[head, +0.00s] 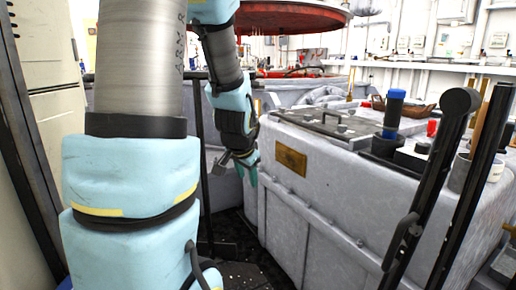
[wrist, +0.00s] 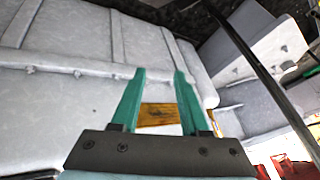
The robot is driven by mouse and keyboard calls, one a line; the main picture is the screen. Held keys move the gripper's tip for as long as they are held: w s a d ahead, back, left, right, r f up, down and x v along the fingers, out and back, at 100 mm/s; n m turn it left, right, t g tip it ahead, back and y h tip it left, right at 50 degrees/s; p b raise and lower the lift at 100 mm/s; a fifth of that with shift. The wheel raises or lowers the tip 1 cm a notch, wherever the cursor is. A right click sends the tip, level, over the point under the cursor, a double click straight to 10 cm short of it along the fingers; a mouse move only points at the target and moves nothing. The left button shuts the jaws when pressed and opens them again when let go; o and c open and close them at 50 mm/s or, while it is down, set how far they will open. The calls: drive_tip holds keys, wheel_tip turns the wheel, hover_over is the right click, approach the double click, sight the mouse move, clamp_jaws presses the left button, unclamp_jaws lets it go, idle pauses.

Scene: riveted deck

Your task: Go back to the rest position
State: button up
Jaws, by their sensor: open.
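My gripper (head: 248,172) hangs at the end of my folded arm, left of the large grey metal housing (head: 330,185) in the head view. In the wrist view my gripper (wrist: 158,85) shows two teal fingers spread apart with nothing between them. A brass plate (head: 291,161) on the housing's side shows behind the fingers in the wrist view (wrist: 158,114). I cannot tell exactly how far the fingertips are from the housing wall.
Black rails (head: 430,185) rise at the right. A large red disc (head: 290,15) hangs above. Dark floor (head: 235,230) shows left of the housing.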

drive_tip(key=s+a+f+n+g, duration=0.1)
drive_tip(key=s+a+n+g, duration=0.2)
drive_tip(key=s, duration=0.4)
drive_tip(key=s+a+f+n+g, duration=0.2)
drive_tip(key=s+n, duration=0.2)
drive_tip(key=s, duration=0.3)
wheel_tip(320, 180, up, 30)
drive_tip(key=p, duration=2.9)
drive_tip(key=shift+w+d+f+y, duration=0.2)
drive_tip(key=shift+w+d+y, duration=0.1)
drive_tip(key=shift+d, duration=0.05)
